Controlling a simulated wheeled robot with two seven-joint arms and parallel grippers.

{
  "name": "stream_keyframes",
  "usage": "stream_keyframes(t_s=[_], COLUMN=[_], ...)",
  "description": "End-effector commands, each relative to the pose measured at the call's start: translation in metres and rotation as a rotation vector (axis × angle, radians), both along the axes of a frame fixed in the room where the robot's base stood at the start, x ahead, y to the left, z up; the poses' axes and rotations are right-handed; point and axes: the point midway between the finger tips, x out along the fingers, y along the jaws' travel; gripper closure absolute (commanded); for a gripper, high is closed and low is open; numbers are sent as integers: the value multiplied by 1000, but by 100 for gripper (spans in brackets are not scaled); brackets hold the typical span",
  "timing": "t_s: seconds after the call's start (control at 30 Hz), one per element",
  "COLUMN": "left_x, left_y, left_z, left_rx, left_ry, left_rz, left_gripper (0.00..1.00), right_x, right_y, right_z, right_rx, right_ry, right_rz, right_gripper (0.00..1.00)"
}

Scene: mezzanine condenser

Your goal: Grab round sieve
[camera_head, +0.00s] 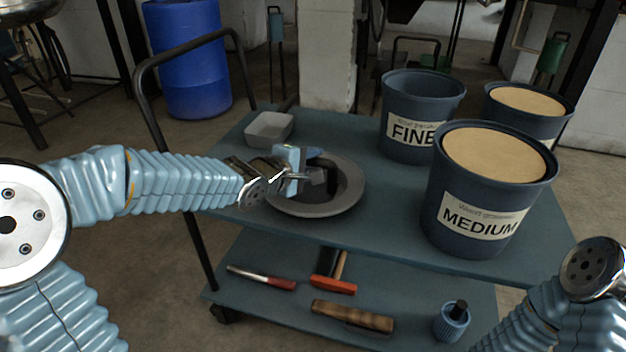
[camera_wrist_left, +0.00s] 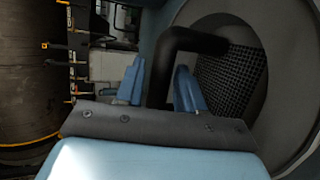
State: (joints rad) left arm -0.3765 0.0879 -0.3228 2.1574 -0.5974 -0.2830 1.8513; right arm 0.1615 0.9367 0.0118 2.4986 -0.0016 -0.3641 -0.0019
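The round sieve (camera_head: 312,209) is a grey, wide-rimmed dish on the top shelf of the cart. Its dark mesh (camera_wrist_left: 232,80) and a bent black handle (camera_wrist_left: 160,75) show in the left wrist view. My left gripper (camera_head: 303,172) is over the sieve's left part, at the handle. In the left wrist view the blue fingers (camera_wrist_left: 160,88) stand on either side of the handle, with narrow gaps visible, so they look open around it. The gripper hides part of the sieve in the head view. My right gripper is out of view; only part of that arm shows.
The cart's top shelf (camera_head: 385,225) also holds a small grey tray (camera_head: 269,129), a FINE bucket (camera_head: 420,112), a MEDIUM bucket (camera_head: 484,190) and another filled bucket (camera_head: 533,105). Hand tools lie on the lower shelf (camera_head: 268,302). A black cart handle (camera_head: 148,95) rises at left.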

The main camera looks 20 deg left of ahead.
Motion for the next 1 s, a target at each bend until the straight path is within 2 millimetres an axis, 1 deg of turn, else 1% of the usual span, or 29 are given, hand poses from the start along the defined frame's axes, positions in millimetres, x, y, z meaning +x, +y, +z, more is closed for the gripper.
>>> stream_keyframes(t_s=[0.03, 0.1, 0.2, 0.47, 0.7, 1.0], left_x=[9, 19, 28, 31, 30, 30], left_y=[1, -3, -5, -6, -6, -6], left_z=[-4, -9, -12, -12, -12, -11], left_rx=[3, 1, 2, 0, 1, 1], left_ry=[3, 2, 1, 0, 0, -2], left_rz=[1, -1, 1, 1, 1, 1], left_gripper=[62, 62, 62, 62, 99, 100], right_x=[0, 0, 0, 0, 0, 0], right_y=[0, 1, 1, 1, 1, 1], right_z=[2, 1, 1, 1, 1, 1], right_rx=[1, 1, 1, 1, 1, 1], right_ry=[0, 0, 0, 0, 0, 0], right_rz=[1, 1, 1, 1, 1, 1], right_gripper=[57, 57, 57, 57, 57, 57])
